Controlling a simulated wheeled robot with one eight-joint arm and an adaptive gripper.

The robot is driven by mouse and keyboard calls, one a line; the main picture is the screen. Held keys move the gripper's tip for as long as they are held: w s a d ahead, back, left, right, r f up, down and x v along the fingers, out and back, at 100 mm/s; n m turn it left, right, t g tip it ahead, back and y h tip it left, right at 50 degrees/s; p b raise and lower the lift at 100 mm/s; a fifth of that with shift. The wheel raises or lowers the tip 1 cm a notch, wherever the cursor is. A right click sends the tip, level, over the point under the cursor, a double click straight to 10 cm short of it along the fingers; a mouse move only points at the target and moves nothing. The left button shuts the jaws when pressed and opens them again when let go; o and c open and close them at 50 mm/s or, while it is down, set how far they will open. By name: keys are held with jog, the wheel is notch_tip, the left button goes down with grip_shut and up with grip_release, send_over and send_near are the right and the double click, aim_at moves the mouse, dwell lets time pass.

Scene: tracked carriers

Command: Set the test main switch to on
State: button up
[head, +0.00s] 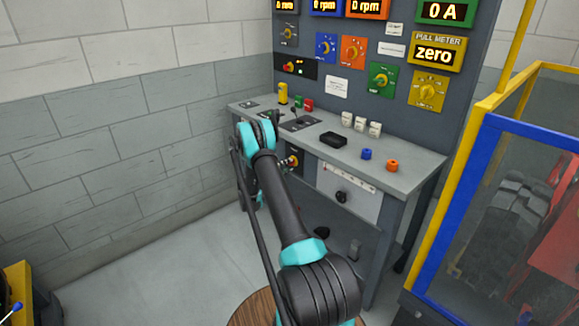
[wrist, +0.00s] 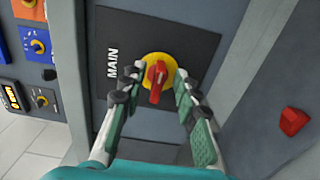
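The main switch is a red rotary handle (wrist: 156,84) on a round yellow plate (wrist: 147,60), set on a dark panel (wrist: 122,30) marked MAIN. In the wrist view the handle lies roughly parallel to the printed word. My gripper (wrist: 158,86) is open, with one finger on each side of the handle; gaps show between fingers and handle, and I cannot tell the depth. In the head view a red and yellow knob (head: 293,161) shows on the desk front beside my arm. My arm hides most of the gripper there.
The grey desk (head: 405,178) carries buttons, a lever and a dark tray (head: 334,139). A drawer-like white panel (head: 350,187) is below. A caged machine with a blue frame (head: 480,125) stands right. A red block (wrist: 293,121) shows right in the wrist view. Open floor lies left.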

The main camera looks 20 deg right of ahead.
jog(key=v, duration=1)
jog(key=shift+a, duration=0.15)
jog(key=shift+s, duration=0.1)
jog(key=shift+r, duration=0.15)
jog(key=s+a+r+m+g+y, duration=0.1)
jog(key=s+r+m+g+y, duration=0.1)
jog(key=s+r+y, duration=0.95)
jog(key=s+a+y, duration=0.1)
jog(key=s+a, duration=0.3)
jog(key=s, duration=0.7)
jog(key=s+a+m+y, duration=0.1)
jog(key=s+a, duration=0.4)
jog(key=s, duration=0.7)
jog(key=s+a+m+y, duration=0.1)
jog(key=s+a+y, duration=0.2)
jog(key=s, duration=0.9)
jog(key=shift+a+r, duration=0.2)
jog(key=shift+a, duration=0.55)
jog(key=shift+y, duration=0.25)
